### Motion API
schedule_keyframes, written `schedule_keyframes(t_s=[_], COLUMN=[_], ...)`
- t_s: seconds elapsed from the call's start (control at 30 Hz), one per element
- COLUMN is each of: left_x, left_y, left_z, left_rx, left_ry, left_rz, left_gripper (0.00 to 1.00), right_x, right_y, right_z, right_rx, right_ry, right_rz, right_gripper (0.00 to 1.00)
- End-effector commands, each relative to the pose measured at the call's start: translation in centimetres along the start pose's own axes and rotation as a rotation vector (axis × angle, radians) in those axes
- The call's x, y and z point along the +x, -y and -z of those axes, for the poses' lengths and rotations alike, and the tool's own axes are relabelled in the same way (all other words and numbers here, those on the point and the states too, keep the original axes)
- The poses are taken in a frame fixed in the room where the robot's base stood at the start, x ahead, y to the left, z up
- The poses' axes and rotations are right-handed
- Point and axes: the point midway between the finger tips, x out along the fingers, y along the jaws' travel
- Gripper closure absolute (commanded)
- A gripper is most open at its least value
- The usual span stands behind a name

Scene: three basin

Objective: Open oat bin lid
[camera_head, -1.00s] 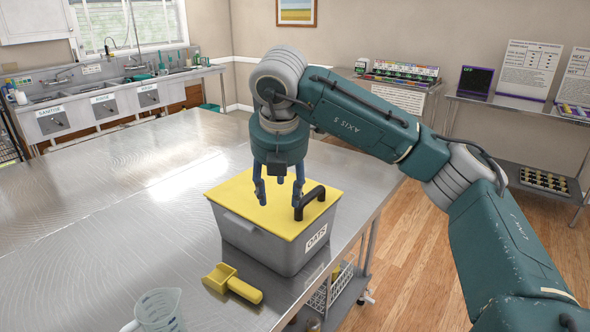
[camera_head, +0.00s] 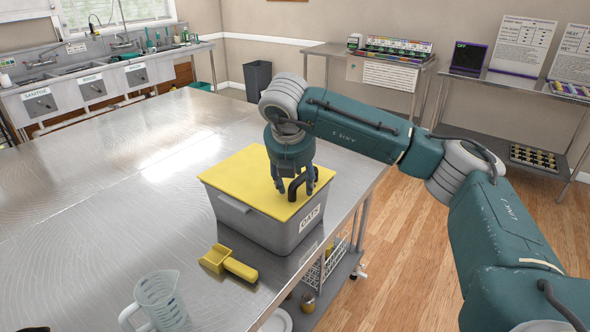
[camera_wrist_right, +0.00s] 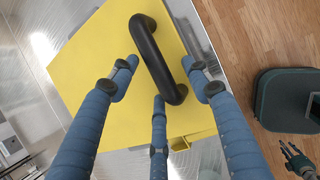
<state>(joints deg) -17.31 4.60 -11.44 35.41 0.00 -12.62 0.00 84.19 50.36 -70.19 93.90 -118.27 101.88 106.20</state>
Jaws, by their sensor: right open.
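The oat bin (camera_head: 262,230) is a grey tub with an OATS label, standing near the right edge of the steel table. Its flat yellow lid (camera_head: 243,179) lies on it, closed. A black arched handle (camera_head: 297,187) stands on the lid's right part. My right gripper (camera_head: 295,191) points down at the handle with its fingers open. In the right wrist view, the blue fingers (camera_wrist_right: 165,85) are spread around the black handle (camera_wrist_right: 155,58), which lies between them. I cannot tell whether any finger touches it.
A yellow scoop (camera_head: 228,263) lies on the steel table (camera_head: 100,215) in front of the bin. A clear measuring jug (camera_head: 160,298) stands at the front. The table left of the bin is clear. Sinks (camera_head: 90,85) line the back left wall.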

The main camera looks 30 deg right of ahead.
Motion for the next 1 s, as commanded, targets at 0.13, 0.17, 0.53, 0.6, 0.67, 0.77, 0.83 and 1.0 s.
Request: schedule_keyframes(t_s=[0.13, 0.17, 0.53, 0.6, 0.67, 0.77, 0.83, 1.0], left_x=[-0.09, -0.08, -0.06, -0.06, -0.06, -0.06, -0.06, -0.09], left_y=[0.01, 0.01, 0.02, 0.02, 0.02, 0.01, 0.01, 0.00], left_z=[0.21, 0.25, 0.38, 0.39, 0.39, 0.40, 0.39, 0.40], left_rx=[-0.001, -0.001, -0.001, -0.001, -0.001, 0.000, 0.000, 0.000], left_ry=[-0.003, -0.004, -0.006, -0.006, -0.006, -0.006, -0.006, -0.006], left_rz=[0.000, 0.000, 0.000, 0.000, 0.000, 0.000, 0.000, 0.000], left_gripper=[0.60, 0.60, 0.60, 0.60, 0.60, 0.60, 0.60, 0.60], right_x=[0.35, 0.36, 0.32, 0.32, 0.32, 0.32, 0.32, 0.27], right_y=[0.03, 0.03, 0.01, 0.01, 0.01, 0.01, 0.01, -0.01], right_z=[-0.01, 0.00, 0.03, 0.04, 0.05, 0.06, 0.07, 0.06], right_rx=[0.000, 0.000, -0.001, -0.001, -0.001, -0.001, -0.001, -0.001], right_ry=[0.000, 0.000, 0.000, 0.000, -0.001, -0.001, -0.001, -0.001], right_rz=[0.001, 0.000, 0.000, 0.000, 0.000, 0.000, 0.000, 0.000], right_gripper=[0.52, 0.52, 0.96, 1.00, 0.87, 1.00, 1.00, 1.00])
